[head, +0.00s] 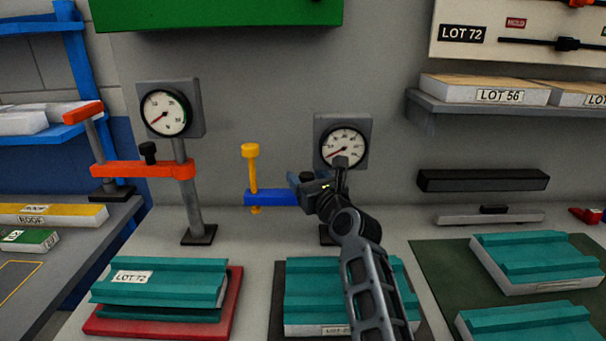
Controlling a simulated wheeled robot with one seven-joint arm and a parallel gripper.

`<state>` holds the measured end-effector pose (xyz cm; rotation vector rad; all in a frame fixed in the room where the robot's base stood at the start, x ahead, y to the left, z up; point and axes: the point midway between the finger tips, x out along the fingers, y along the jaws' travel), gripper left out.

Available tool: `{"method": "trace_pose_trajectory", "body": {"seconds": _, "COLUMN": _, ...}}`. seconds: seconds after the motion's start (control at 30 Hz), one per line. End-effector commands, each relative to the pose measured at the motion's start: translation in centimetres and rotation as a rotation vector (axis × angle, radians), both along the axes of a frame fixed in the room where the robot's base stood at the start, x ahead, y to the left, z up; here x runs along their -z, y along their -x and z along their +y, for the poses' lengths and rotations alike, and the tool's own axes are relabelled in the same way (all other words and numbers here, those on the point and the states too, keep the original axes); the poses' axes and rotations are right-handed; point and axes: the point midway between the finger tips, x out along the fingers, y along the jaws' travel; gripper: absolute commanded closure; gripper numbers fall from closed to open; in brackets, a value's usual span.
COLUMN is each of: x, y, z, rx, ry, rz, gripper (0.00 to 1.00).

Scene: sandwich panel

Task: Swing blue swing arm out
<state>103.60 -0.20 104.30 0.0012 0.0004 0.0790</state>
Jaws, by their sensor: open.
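The blue swing arm (272,197) sticks out to the left from behind my gripper, level, above the bench. A yellow upright pin (251,165) passes through its free left end. My gripper (307,187) is open at the right part of the blue arm, near its post. I cannot tell whether the fingers touch the arm. My arm and gripper hide the arm's pivot and most of the post. A round gauge (344,146) sits above, partly covered by my wrist.
An orange swing arm (145,169) on a second post with a gauge (166,112) stands to the left. Teal panels (165,283) lie on the bench below. A shelf (470,109) with labelled boards is at right. Space left of the yellow pin is clear.

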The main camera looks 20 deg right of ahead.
Motion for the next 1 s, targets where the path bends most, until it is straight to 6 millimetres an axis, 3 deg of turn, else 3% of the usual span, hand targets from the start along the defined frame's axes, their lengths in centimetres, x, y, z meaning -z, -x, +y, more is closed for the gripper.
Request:
{"method": "trace_pose_trajectory", "body": {"seconds": 0.2, "x": 0.1, "y": -2.0, "z": 0.1, "rx": 0.001, "ry": 0.000, "rz": 0.000, "gripper": 0.34}}
{"method": "trace_pose_trajectory", "body": {"seconds": 0.53, "x": 0.0, "y": -2.3, "z": 0.2, "rx": 0.000, "ry": 0.001, "rz": 0.000, "gripper": 0.34}}
{"method": "trace_pose_trajectory", "body": {"seconds": 1.0, "x": 0.0, "y": -2.3, "z": 0.2, "rx": 0.000, "ry": 0.001, "rz": 0.000, "gripper": 0.80}}
